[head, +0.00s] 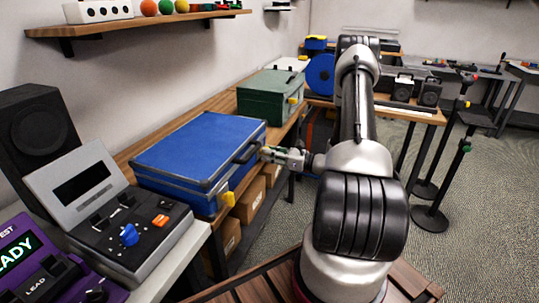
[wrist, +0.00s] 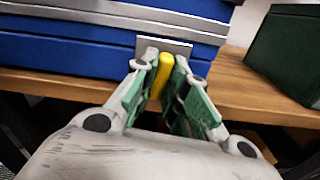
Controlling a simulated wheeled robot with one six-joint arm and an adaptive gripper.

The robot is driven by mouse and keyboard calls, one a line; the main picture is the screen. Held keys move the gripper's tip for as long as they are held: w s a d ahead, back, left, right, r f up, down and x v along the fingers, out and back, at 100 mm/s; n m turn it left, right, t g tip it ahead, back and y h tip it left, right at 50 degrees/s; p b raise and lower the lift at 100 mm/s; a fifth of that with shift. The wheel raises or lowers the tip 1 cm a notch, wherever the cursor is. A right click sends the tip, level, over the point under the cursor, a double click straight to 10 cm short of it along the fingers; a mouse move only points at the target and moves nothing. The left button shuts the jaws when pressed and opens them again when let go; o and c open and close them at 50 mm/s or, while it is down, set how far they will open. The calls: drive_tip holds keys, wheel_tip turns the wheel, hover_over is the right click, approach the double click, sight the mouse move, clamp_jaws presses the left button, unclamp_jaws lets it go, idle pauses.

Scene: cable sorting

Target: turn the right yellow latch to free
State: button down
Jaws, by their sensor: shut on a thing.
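The blue case (head: 195,145) lies closed on the wooden bench, with silver edge trim and a dark handle (head: 247,150) on its front. Its left yellow latch (head: 228,199) shows at the near front corner. The right yellow latch (wrist: 161,74) stands between my fingers in the wrist view, roughly upright in the picture, in front of a small metal plate (wrist: 176,46) on the case front. My gripper (wrist: 161,70) is shut on this latch. In the head view my gripper (head: 268,153) is at the far part of the case front and hides the right latch.
A green case (head: 270,97) with its own yellow latch (head: 293,101) stands just beyond the blue case. A grey console (head: 115,215) and a purple tester (head: 40,262) are at the left. Cardboard boxes (head: 250,198) sit under the bench.

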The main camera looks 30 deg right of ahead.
drive_tip(key=shift+n, duration=0.6)
drive_tip(key=c, duration=1.4)
unclamp_jaws()
drive_tip(key=shift+c, duration=0.2)
drive_tip(key=v, duration=1.2)
drive_tip(key=shift+d, duration=0.1)
